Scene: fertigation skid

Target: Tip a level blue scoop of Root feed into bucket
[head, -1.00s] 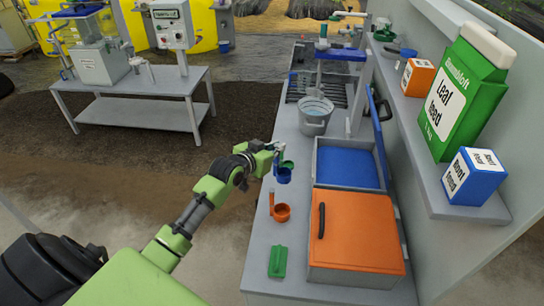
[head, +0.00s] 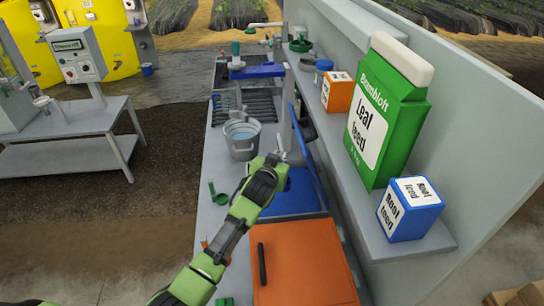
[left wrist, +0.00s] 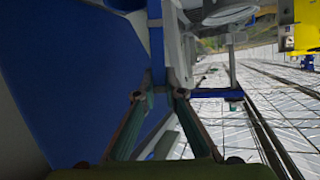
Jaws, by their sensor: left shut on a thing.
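My left gripper (head: 276,160) is shut at the near right of the bucket, over the far part of the open blue bin (head: 290,196). The blue scoop is largely hidden by the gripper and arm, so its bowl and fill cannot be made out. In the left wrist view the fingers (left wrist: 165,95) close on a narrow part, with a broad blue surface on the left. The grey metal bucket (head: 242,140) stands upright on the bench with pale blue liquid inside. The Root feed box (head: 409,208), blue and white, sits on the shelf. My right gripper is out of view.
An orange-lidded bin (head: 300,262) is shut in front of the blue bin. A green scoop (head: 217,195) lies on the bench left of my arm. The shelf holds the green Leaf feed carton (head: 384,115) and an orange box (head: 337,92). A wall rises behind the shelf.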

